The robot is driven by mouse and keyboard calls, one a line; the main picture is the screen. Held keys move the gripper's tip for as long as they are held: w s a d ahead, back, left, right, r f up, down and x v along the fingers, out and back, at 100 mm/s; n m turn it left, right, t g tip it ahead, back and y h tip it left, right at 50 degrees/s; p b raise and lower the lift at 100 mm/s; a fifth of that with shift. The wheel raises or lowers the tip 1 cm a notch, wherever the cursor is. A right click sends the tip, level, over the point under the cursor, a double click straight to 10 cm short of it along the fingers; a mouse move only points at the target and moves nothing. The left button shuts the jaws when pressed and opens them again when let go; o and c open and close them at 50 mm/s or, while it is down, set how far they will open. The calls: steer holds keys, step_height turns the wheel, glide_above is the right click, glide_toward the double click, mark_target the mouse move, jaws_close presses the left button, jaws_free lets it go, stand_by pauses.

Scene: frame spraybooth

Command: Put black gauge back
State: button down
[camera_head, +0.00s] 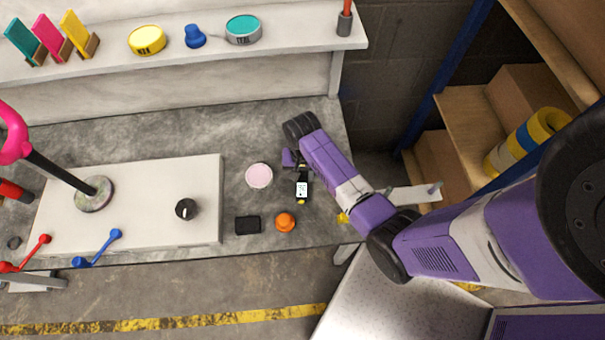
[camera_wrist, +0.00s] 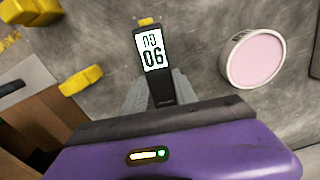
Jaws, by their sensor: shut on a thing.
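The black gauge (camera_head: 302,188) has a white display with dark digits and a small yellow part at its end. My gripper (camera_wrist: 160,92) is shut on the gauge, with one grey finger on each side of its black body. The gauge also shows in the wrist view (camera_wrist: 159,80), its display facing the camera. In the head view the gauge is over the grey bench, between the pink round tin (camera_head: 259,175) and my purple arm. A flat black block (camera_head: 248,225) lies on the bench to the lower left. I cannot tell the gauge's height above the bench.
An orange knob-like object (camera_head: 286,222) is beside the black block. A white board (camera_head: 140,205) with a black knob (camera_head: 186,209) lies left. A back shelf (camera_head: 300,52) holds tins and coloured cards. Wooden shelving (camera_head: 470,105) stands right. Yellow pieces (camera_wrist: 82,80) show in the wrist view.

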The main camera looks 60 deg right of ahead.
steer(key=shift+f, duration=0.35)
steer(key=c, duration=0.9)
jaws_free()
step_height(320, 180, up, 8)
steer(key=shift+f+p, duration=0.1)
steer(key=shift+p, duration=0.2)
